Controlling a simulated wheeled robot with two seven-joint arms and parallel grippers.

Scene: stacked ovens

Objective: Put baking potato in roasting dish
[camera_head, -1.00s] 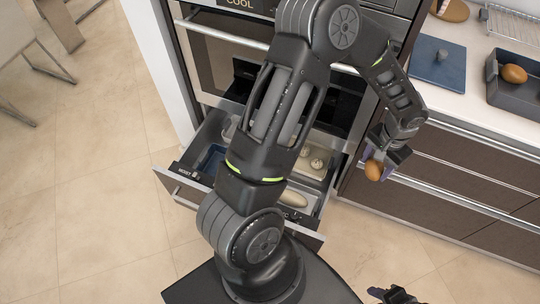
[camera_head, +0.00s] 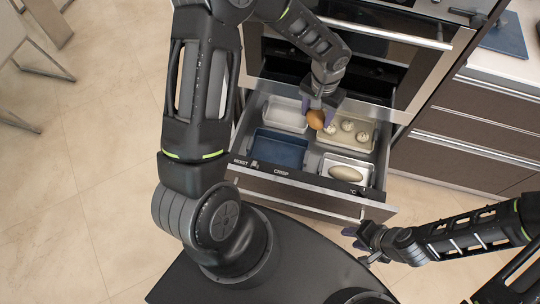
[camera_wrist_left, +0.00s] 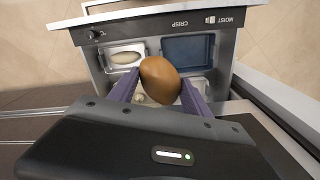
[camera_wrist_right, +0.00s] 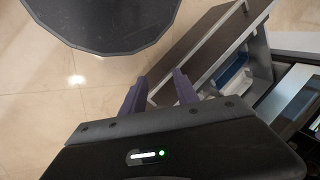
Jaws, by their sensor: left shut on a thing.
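My left gripper (camera_head: 323,100) is shut on a brown, egg-shaped potato (camera_head: 316,119). It holds the potato above the open drawer, near the beige tray's left side. In the left wrist view the potato (camera_wrist_left: 160,80) sits between the purple fingers and hides part of the drawer behind it. My right gripper (camera_head: 362,240) is low in front of the drawer; in the right wrist view its fingers (camera_wrist_right: 160,92) are apart and empty. The grey roasting dish on the counter, seen earlier with a brown potato in it, is not in view now.
The open drawer (camera_head: 300,187) holds a blue tray (camera_head: 278,150), a whitish tray (camera_head: 284,116), a beige tray (camera_head: 330,155) with several pale round things, and a white tray with a pale oblong thing (camera_head: 346,173). The oven (camera_head: 385,75) stands above. A blue board (camera_head: 507,38) lies on the right counter.

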